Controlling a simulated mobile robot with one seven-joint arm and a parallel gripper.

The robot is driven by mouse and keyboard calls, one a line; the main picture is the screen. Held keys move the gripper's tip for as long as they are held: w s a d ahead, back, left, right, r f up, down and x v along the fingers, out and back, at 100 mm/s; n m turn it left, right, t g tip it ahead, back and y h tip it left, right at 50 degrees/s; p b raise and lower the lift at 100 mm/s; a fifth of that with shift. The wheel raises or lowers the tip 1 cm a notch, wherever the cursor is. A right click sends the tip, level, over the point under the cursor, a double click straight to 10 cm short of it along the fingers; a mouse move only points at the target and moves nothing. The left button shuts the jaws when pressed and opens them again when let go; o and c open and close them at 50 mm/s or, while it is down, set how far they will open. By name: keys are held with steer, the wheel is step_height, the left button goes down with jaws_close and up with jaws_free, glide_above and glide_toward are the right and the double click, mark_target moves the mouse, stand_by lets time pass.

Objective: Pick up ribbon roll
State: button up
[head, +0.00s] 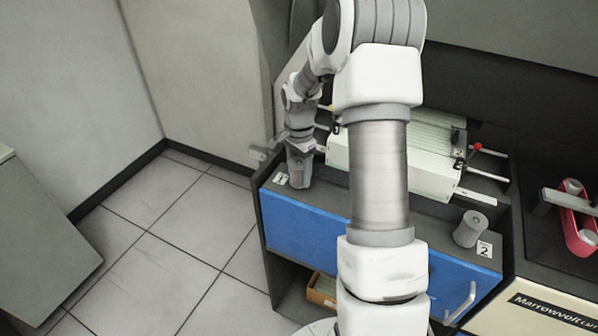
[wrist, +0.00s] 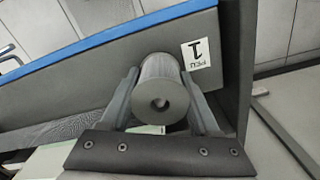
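A grey ribbon roll (wrist: 162,97), a cylinder with a dark hole in its end, stands on the dark grey top of the blue-fronted unit beside a white label 1. My gripper (wrist: 161,80) is over this roll, with one finger on each side of it. The fingertips are very close to its sides, and I cannot tell whether they touch it. In the head view my gripper (head: 299,172) is low at the unit's left end and hides that roll. A second grey roll (head: 470,229) stands upright at the right end, beside a label 2.
A cream machine block (head: 395,165) with levers and a red knob (head: 478,147) sits behind the rolls. A red holder (head: 578,225) is at the far right. A cardboard box (head: 322,290) sits below.

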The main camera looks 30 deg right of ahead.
jaws_close()
steer(key=shift+r, duration=0.1)
step_height(320, 180, up, 10)
steer(key=shift+f+b, duration=0.1)
steer(key=shift+b, duration=0.2)
steer(key=shift+r, duration=0.2)
steer(key=shift+r+p, duration=2.35)
steer(key=shift+r, duration=0.5)
